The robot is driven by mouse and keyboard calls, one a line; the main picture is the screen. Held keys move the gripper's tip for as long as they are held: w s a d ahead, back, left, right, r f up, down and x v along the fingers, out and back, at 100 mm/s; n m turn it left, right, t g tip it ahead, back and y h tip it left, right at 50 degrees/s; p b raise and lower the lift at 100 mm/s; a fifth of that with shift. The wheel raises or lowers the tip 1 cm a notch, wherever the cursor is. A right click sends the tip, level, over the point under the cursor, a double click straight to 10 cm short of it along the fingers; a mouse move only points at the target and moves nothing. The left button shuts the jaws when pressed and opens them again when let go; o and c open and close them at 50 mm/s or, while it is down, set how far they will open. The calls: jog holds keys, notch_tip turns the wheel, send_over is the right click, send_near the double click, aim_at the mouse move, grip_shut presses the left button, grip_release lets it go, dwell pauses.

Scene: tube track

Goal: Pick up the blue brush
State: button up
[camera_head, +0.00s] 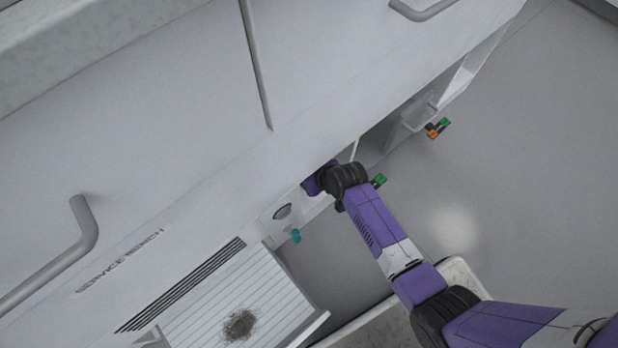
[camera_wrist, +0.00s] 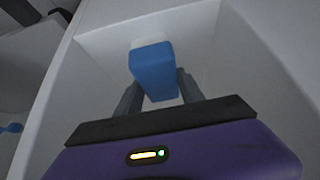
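In the wrist view, a blue block-shaped thing (camera_wrist: 153,65), which looks like the blue brush, is inside a pale, box-like compartment (camera_wrist: 245,60). In the head view, the end of my arm reaches into an opening under the bench front. My gripper and the brush are hidden there.
The white service bench (camera_head: 185,150) has handles and a slatted tray (camera_head: 205,310) with a dark patch. A teal knob-like thing (camera_head: 296,236) is left of my arm. Green-and-orange pieces (camera_head: 438,128) show at right. Open grey floor (camera_head: 540,170) lies to the right.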

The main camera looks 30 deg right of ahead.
jog(key=c, duration=0.3)
jog(key=shift+c, duration=0.2)
jog(key=shift+r, duration=0.15)
jog(key=shift+r+p, duration=0.6)
jog(key=shift+p, duration=0.05)
jog(key=s+d+p, duration=0.1)
jog(key=s+p, duration=0.1)
jog(key=s, duration=0.7)
jog(key=s+d+p, duration=0.2)
jog(key=s+p, duration=0.1)
jog(key=s, duration=0.5)
jog(key=shift+s+d, duration=0.3)
jog(key=shift+s, duration=0.05)
